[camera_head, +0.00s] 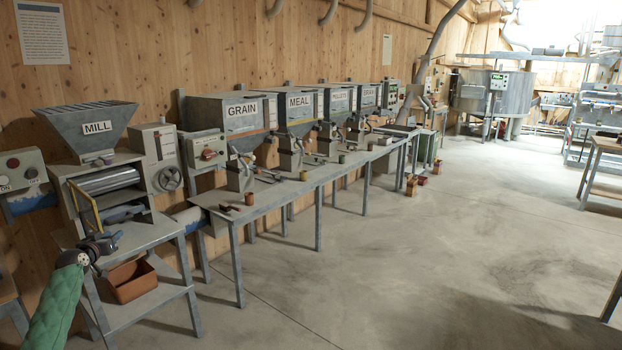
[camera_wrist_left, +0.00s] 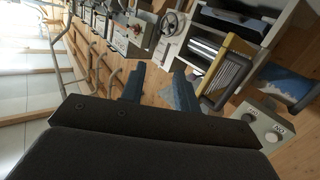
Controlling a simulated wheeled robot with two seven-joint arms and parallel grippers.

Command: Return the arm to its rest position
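My left arm, in a green quilted sleeve (camera_head: 57,308), comes in from the lower left of the head view. My left gripper (camera_head: 106,243) is in front of the mill (camera_head: 98,185), near its lower front. In the left wrist view, the two dark fingers of the left gripper (camera_wrist_left: 160,82) stand apart with nothing between them, so it is open and empty. The mill's yellow-framed front part (camera_wrist_left: 228,75) shows to the right of the fingers there. My right arm and gripper are in neither view.
A brown bin (camera_head: 132,283) sits on the shelf under the mill. A control box (camera_head: 23,177) with buttons is at the left. A long grey table (camera_head: 300,183) with labelled hoppers (camera_head: 238,112) runs along the wooden wall.

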